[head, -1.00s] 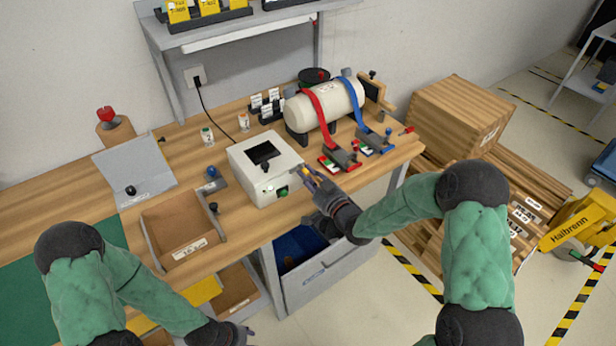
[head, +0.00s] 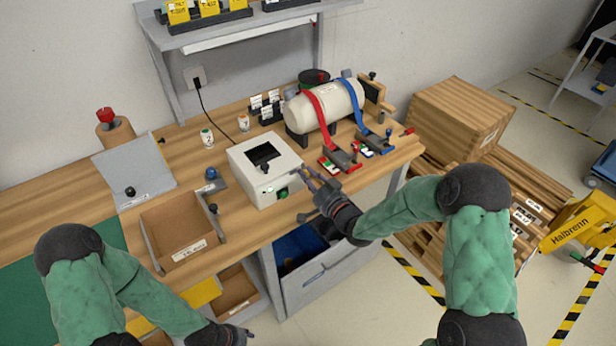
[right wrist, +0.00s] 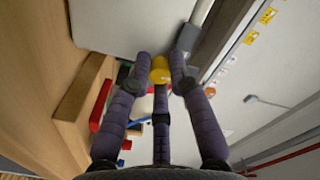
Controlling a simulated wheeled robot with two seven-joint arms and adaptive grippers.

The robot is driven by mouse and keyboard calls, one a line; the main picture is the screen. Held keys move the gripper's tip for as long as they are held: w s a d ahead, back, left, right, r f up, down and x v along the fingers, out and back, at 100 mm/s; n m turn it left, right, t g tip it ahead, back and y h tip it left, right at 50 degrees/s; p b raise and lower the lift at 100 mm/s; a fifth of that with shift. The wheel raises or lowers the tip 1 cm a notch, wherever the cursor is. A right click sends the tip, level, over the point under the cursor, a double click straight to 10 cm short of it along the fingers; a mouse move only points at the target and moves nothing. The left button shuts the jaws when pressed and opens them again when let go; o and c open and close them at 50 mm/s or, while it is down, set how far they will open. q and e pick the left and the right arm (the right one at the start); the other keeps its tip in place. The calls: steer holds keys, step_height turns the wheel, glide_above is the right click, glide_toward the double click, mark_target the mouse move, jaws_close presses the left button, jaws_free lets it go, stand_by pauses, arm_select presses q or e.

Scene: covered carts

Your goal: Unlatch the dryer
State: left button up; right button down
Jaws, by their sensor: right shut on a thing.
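A cream cylinder (head: 336,104) lies on dark supports at the back right of the bench. A red strap (head: 318,115) and a blue strap (head: 361,112) run over it to a red-handled latch (head: 338,161) and a blue-handled latch (head: 376,141). Left of these stands a white box (head: 245,165) with a dark panel. No readable label shows which is the dryer. My right gripper (head: 306,180) is beside the box's front right corner. In the right wrist view its fingers are shut on a small yellow piece (right wrist: 160,70). My left gripper (head: 228,338) is low at the bottom edge, its fingers unclear.
A grey drawer unit (head: 325,275) with blue inside stands under the bench below my right gripper. An open wooden tray (head: 183,225) and a tilted grey panel (head: 133,170) are on the left. Wooden crates (head: 462,115) stand to the right. Bare bench shows along the front edge.

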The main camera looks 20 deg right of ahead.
steer(key=shift+w+d+r, duration=0.1)
steer(key=shift+r, duration=0.05)
steer(key=c, duration=1.1)
jaws_free()
steer(key=shift+c, duration=0.2)
steer(key=v, duration=1.2)
